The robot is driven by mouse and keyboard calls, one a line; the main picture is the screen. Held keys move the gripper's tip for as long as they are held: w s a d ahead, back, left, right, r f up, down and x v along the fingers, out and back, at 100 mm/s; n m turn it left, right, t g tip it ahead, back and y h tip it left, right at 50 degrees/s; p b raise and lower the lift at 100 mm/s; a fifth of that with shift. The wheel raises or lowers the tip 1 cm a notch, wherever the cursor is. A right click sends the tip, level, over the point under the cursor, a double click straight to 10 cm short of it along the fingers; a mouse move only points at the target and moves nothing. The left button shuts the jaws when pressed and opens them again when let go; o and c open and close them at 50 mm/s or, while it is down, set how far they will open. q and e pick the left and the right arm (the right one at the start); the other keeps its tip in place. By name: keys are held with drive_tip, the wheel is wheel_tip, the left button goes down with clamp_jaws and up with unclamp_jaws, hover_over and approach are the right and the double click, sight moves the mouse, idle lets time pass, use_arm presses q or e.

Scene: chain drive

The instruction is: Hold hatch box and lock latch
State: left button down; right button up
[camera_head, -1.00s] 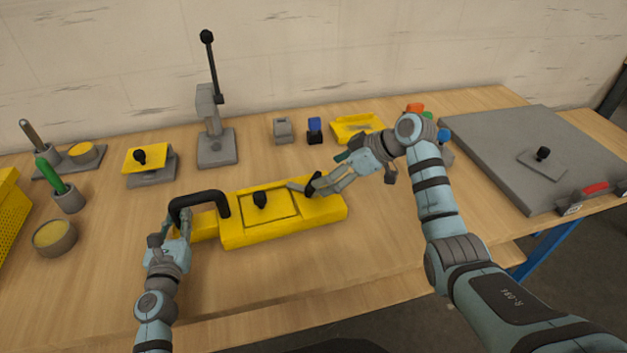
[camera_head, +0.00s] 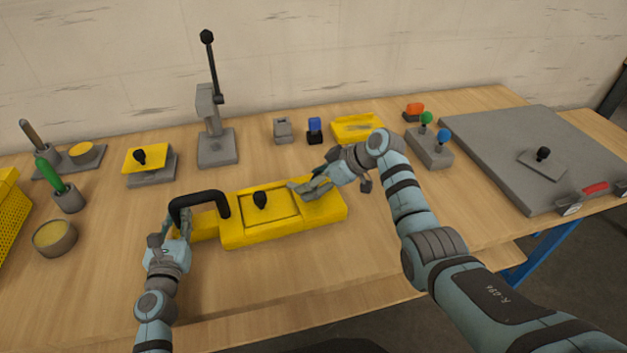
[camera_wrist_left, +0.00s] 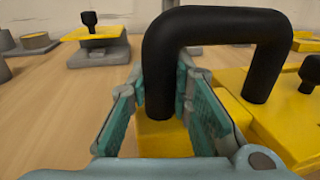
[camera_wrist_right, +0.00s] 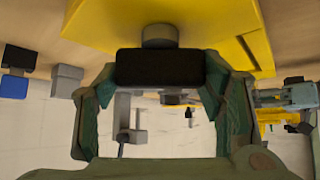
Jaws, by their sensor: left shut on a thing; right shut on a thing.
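The yellow hatch box (camera_head: 235,238) lies on the bench, with a black arched handle (camera_head: 202,196) at its left end and a yellow lid with a black knob (camera_head: 260,201) on top. My left gripper (camera_head: 181,221) is shut on the near-left leg of the handle; the left wrist view shows that leg (camera_wrist_left: 158,85) between the pads. My right gripper (camera_head: 304,189) is at the box's right end, shut on the black latch grip (camera_wrist_right: 160,67), which sits on a short grey stem against the yellow body in the right wrist view. In the head view the fingers hide the latch.
Behind the box stand a grey lever press (camera_head: 216,145), small grey and blue blocks (camera_head: 314,130) and a yellow tray (camera_head: 357,128). A base with coloured knobs (camera_head: 430,150) and a large grey panel (camera_head: 545,135) are at right. The bench front is clear.

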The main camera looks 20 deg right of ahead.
drive_tip(key=shift+c, duration=0.6)
drive_tip(key=shift+w+n+g+y, duration=0.1)
drive_tip(key=shift+n+g+y, duration=0.4)
drive_tip(key=shift+n, duration=0.5)
drive_tip(key=shift+n+g, duration=0.5)
drive_tip(key=shift+f, duration=0.1)
drive_tip(key=o, duration=1.7)
